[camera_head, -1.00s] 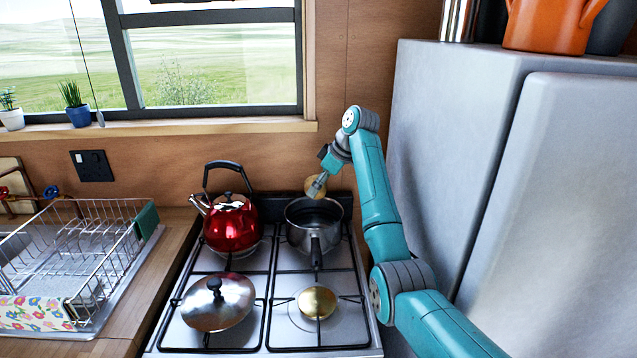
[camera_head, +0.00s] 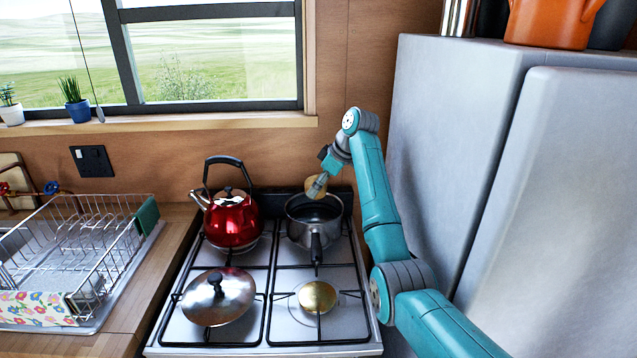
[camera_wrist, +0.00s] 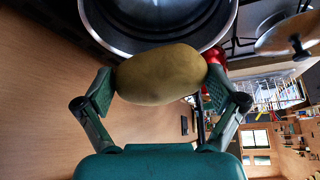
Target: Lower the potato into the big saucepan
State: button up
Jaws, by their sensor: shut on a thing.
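A yellow-brown potato (camera_wrist: 160,74) is held between the two fingers of my gripper (camera_wrist: 160,82) in the wrist view. In the head view my gripper (camera_head: 317,186) holds the potato (camera_head: 313,185) just above the back rim of the big saucepan. The saucepan (camera_head: 314,236) is dark grey with a black handle toward the front, and stands on the back right burner. Its open top also shows in the wrist view (camera_wrist: 120,40), beyond the potato. The potato is above the pan, not touching its bottom.
A red kettle (camera_head: 232,218) stands left of the saucepan. A metal lid (camera_head: 218,297) lies on the front left burner. The front right burner (camera_head: 317,297) is bare. A grey fridge (camera_head: 440,150) stands close on the right, and a dish rack (camera_head: 85,250) is at left.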

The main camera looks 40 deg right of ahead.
jog(key=shift+f, duration=4.05)
jog(key=shift+f, duration=2.55)
jog(key=o, duration=0.9)
jog(key=shift+r, duration=0.1)
notch_tip(320, 180, up, 10)
jog(key=shift+f, duration=0.1)
